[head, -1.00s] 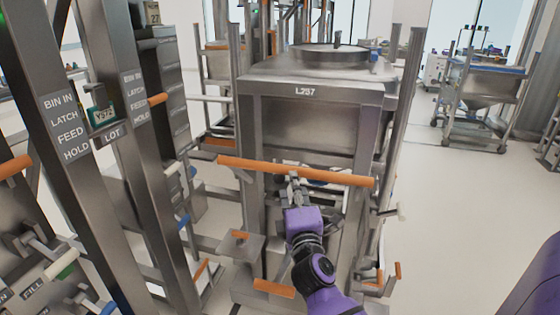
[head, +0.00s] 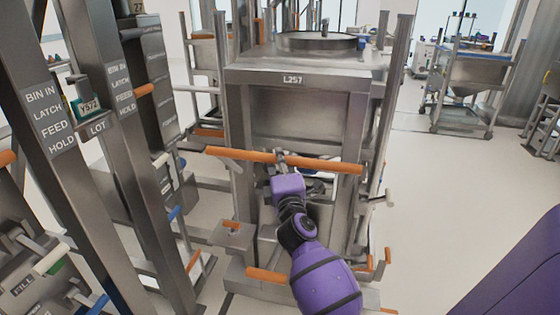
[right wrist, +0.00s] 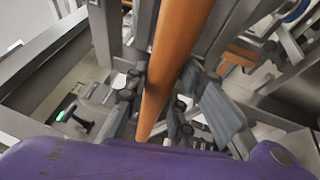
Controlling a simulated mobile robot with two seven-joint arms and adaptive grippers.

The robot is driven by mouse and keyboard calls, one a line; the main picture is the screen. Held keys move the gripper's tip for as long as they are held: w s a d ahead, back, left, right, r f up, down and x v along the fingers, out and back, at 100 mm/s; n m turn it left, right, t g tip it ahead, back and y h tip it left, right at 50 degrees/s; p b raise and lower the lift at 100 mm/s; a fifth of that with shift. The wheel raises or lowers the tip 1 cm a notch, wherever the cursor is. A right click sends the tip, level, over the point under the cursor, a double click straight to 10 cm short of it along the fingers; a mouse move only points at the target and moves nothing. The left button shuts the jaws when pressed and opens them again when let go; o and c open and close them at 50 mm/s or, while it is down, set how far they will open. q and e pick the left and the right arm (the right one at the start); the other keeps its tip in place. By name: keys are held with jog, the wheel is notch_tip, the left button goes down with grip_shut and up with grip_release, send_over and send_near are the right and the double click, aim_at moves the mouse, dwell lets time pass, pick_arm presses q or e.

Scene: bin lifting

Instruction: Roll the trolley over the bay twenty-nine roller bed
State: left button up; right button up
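The trolley stands ahead in the head view, with an orange push bar (head: 235,154) across its front. It carries a grey steel bin (head: 345,78) marked L257, with a round lid. My right gripper (head: 281,160) is at the middle of the push bar, reaching it from below. In the right wrist view the orange bar (right wrist: 178,35) runs between the fingers of my right gripper (right wrist: 165,85). Whether both fingers press on it I cannot tell. My left gripper is out of view. I cannot make out a roller bed or a bay twenty-nine sign.
Steel uprights (head: 55,110) with BIN IN, LATCH, FEED and HOLD labels stand close on the left. A plate marked 27 (head: 137,7) is above. Another trolley (head: 465,85) stands at the back right. The floor (head: 430,200) on the right is clear.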

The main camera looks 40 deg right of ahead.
grip_shut()
jog(key=shift+a, duration=0.1)
